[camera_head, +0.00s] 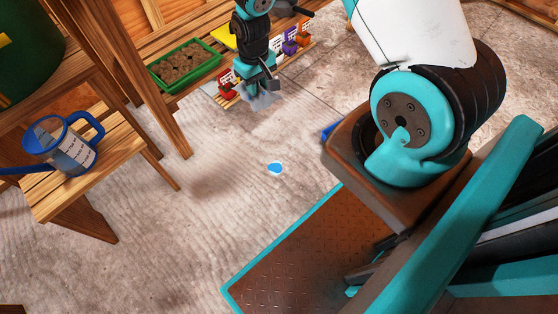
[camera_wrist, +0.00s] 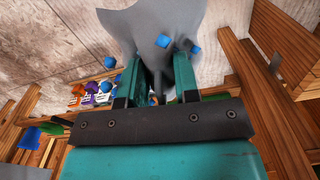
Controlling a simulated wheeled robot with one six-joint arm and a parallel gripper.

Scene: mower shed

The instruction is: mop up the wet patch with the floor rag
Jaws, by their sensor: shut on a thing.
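The grey floor rag (camera_head: 260,103) hangs from my gripper (camera_head: 258,86), low near the floor at the upper middle of the head view. In the wrist view my gripper (camera_wrist: 155,68) is shut on the rag (camera_wrist: 138,22), which spreads out beyond the fingers. I cannot tell whether the rag touches the floor. Several small blue shapes show near the rag in the wrist view; I cannot tell what they are.
A green seed tray (camera_head: 186,65) sits beside a wooden bench leg. Small coloured pots (camera_head: 290,46) with white labels stand close behind my gripper. The floor around the patch is clear.

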